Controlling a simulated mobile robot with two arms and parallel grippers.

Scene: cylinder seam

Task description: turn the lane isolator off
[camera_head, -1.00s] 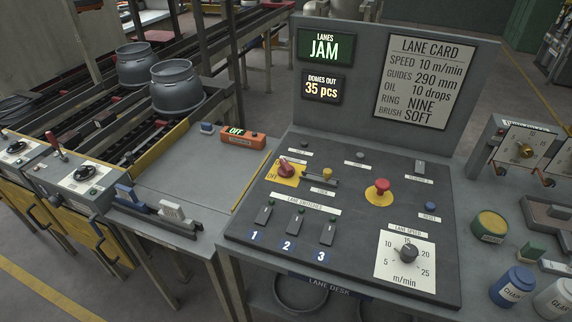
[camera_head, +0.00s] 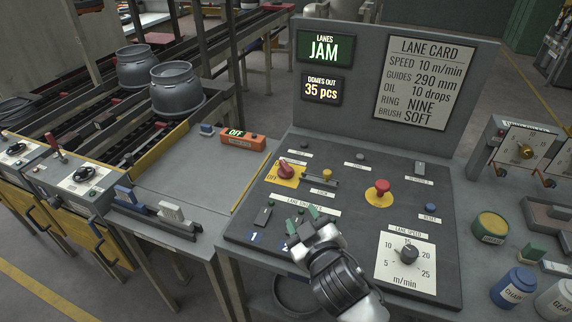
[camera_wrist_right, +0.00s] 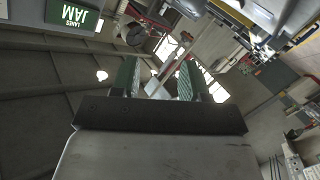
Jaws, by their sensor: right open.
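The lane isolator is a red rotary knob (camera_head: 286,171) on a yellow plate at the upper left of the desk panel (camera_head: 345,215). Its OFF label shows on the plate's lower left; I cannot tell exactly which way the knob points. My right gripper (camera_head: 305,216) is over the panel's lower part, above the numbered lane switches, in front of and apart from the knob. Its green-padded fingers are open with nothing between them; they also show in the right wrist view (camera_wrist_right: 157,80). My left gripper is not in view.
A yellow-topped lock piece (camera_head: 327,174) stands right of the knob. A red mushroom button (camera_head: 383,186) and a speed dial (camera_head: 408,253) are further right. The upright board carries a JAM display (camera_head: 325,47). An orange box (camera_head: 242,140) reading OFF lies on the left table.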

